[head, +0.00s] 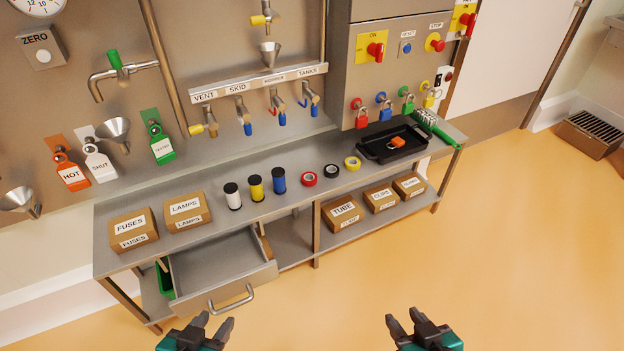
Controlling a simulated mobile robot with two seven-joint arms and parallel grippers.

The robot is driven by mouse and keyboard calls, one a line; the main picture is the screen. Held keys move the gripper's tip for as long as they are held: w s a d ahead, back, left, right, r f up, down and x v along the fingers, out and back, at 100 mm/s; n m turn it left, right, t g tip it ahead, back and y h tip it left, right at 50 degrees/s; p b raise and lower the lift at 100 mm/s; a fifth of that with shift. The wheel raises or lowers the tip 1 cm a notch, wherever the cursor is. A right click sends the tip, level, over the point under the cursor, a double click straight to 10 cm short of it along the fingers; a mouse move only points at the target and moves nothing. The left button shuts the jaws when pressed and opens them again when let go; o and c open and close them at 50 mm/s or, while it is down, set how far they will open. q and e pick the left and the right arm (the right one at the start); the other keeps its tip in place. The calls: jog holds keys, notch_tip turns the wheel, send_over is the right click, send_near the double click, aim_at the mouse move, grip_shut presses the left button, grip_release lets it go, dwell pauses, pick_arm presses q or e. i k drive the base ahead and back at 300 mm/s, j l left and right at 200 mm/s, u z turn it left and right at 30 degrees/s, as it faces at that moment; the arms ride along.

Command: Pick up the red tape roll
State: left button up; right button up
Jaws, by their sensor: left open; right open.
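The red tape roll (309,180) lies flat on the grey bench top near its front edge, with a white core showing. A black tape roll (331,171) and a yellow tape roll (352,163) lie to its right in a row. My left gripper (214,324) is open and empty, low in the picture in front of the open drawer. My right gripper (405,324) is open and empty, low in the picture over the floor. Both grippers are well apart from the red roll.
White, yellow and blue spools (279,181) stand left of the rolls. Boxes (187,210) sit further left. An open drawer (222,264) juts out below. A black tray (393,145) with an orange item and a green brush (436,129) lie at right. The floor in front is clear.

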aim_at(309, 183)
jog(key=u, duration=0.45)
jog(key=i+l+u, duration=0.45)
jog(key=l+u, duration=0.2)
jog(key=l, duration=0.15)
jog(key=i+l, duration=0.15)
jog(key=l, duration=0.25)
jog(key=i+l+u, duration=0.1)
jog(key=l, duration=0.3)
jog(key=i+l, duration=0.2)
jog(key=l, duration=0.2)
